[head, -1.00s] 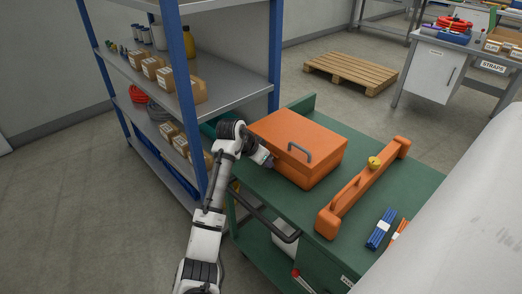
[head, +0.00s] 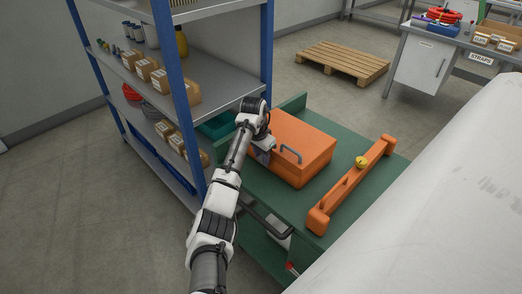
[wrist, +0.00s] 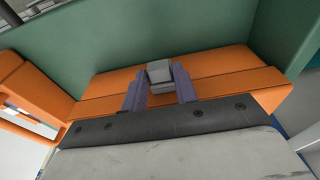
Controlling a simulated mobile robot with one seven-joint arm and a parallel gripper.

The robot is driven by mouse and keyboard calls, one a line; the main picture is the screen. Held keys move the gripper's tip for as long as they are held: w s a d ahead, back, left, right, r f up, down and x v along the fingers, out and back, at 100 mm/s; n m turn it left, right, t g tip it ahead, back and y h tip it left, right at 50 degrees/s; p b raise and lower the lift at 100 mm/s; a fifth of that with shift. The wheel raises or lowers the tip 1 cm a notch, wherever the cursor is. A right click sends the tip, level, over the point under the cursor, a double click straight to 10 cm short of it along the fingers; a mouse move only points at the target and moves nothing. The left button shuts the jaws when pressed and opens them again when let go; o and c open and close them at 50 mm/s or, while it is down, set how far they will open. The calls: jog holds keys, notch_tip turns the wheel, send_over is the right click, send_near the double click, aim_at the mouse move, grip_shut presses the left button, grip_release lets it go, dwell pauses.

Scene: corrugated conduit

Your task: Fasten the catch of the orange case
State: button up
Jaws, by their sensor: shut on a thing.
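The orange case (head: 311,150) lies on the green cart with its lid down. The catch lies across the seam on the orange case wall (wrist: 225,75). Whether it is latched cannot be told.
A blue-posted shelf (head: 180,85) with boxes stands close on the left. A pallet (head: 343,62) lies on the floor behind.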

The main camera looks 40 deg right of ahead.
jog(key=o, duration=0.9)
jog(key=r, duration=0.4)
jog(key=a+r+b, duration=0.1)
jog(key=r, duration=0.4)
jog(key=a+r, duration=0.1)
jog(key=r, duration=0.3)
jog(key=shift+s+r, duration=0.1)
jog(key=shift+r, duration=0.25)
